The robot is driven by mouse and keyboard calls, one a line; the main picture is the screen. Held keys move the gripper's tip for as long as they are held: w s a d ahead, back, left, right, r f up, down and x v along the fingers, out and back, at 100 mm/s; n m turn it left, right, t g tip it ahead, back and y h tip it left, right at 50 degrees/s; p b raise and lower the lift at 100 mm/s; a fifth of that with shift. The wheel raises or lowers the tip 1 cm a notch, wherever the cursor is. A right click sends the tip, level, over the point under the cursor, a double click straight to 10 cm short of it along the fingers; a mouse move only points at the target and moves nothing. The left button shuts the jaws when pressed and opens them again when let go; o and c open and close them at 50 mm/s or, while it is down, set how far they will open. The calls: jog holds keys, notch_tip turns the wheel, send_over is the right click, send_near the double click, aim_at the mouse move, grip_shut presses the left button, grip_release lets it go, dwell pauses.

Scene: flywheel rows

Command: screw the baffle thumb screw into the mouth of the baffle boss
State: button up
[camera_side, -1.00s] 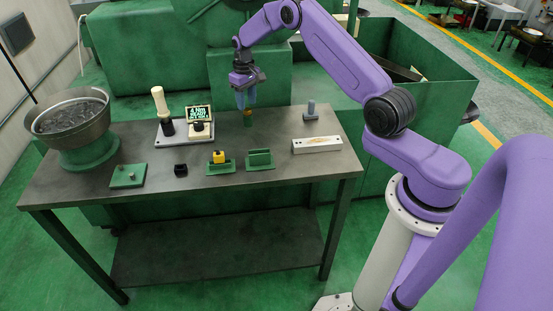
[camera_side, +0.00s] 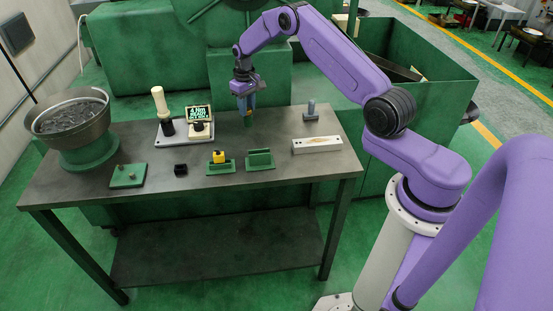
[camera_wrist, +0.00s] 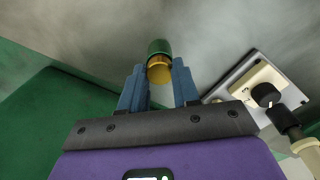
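A small upright piece with a gold part above a dark green cylinder (camera_side: 248,121) stands at the back middle of the table. I take the gold part for the baffle thumb screw (camera_wrist: 160,72) and the green cylinder for the baffle boss (camera_wrist: 159,47), but cannot be sure. My gripper (camera_side: 246,106) points down over this piece. In the wrist view, its two blue fingers (camera_wrist: 159,76) stand on either side of the gold part, with little or no gap. Whether they touch it is unclear. The thread and the boss mouth are hidden.
Left of my gripper are an upright tool (camera_side: 161,104) and a display unit (camera_side: 199,114). A grey post (camera_side: 311,108) and pale block (camera_side: 317,145) stand right. Green holders (camera_side: 259,158), a black block (camera_side: 180,169) and a bowl (camera_side: 68,118) are also on the table.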

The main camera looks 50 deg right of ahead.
jog(key=shift+m, duration=2.5)
jog(key=shift+m, duration=0.7)
jog(key=m, duration=0.3)
jog(key=shift+m, duration=0.3)
jog(key=m, duration=0.3)
jog(key=shift+d+m, duration=0.1)
jog(key=shift+m, duration=1)
